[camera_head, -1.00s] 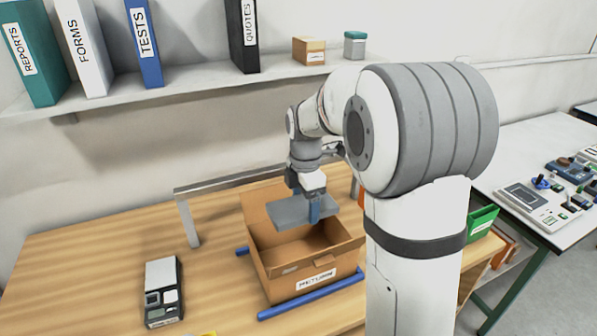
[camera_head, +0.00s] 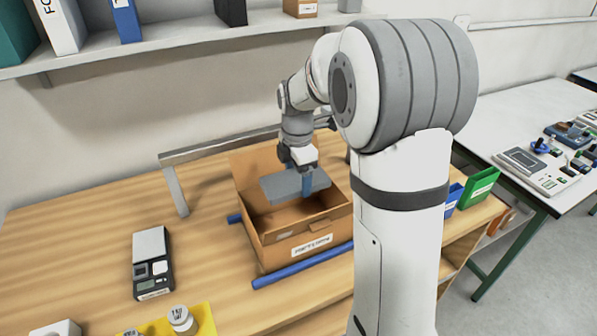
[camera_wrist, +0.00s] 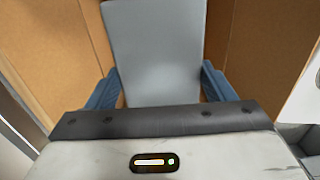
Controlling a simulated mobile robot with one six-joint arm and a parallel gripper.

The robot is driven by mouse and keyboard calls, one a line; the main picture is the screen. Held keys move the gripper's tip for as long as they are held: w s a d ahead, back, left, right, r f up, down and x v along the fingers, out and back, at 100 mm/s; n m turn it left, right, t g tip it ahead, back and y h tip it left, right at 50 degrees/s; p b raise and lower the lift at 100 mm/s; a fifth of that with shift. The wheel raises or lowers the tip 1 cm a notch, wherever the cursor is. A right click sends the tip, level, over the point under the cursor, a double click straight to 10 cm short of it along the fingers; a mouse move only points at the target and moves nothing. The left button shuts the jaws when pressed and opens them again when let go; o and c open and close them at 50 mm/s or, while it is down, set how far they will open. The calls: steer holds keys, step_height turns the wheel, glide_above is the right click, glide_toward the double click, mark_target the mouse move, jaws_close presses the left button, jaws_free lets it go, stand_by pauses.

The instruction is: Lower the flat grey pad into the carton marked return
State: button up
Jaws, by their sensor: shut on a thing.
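The flat grey pad (camera_head: 285,186) is held level in my gripper (camera_head: 298,180), over the open mouth of the cardboard carton. The carton (camera_head: 300,243) stands on the wooden table with its flaps open and a label on its front that seems to read RETURN. The pad's lower edge appears at or just inside the carton's opening; the exact depth is hard to tell. In the wrist view the pad (camera_wrist: 155,50) lies between the two blue fingers (camera_wrist: 158,88), with carton walls (camera_wrist: 245,45) on both sides.
Blue rails (camera_head: 300,266) lie beside the carton. A metal frame (camera_head: 174,185) stands behind it. A small scale (camera_head: 152,262) is at left, and a yellow tray (camera_head: 200,318) with white weights is at the front. A green bin (camera_head: 480,188) is at right.

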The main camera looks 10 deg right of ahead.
steer(key=shift+f+b, duration=5.75)
steer(key=shift+f, duration=2.9)
steer(key=shift+f, duration=0.3)
steer(key=o, duration=1)
steer(key=shift+r, duration=0.1)
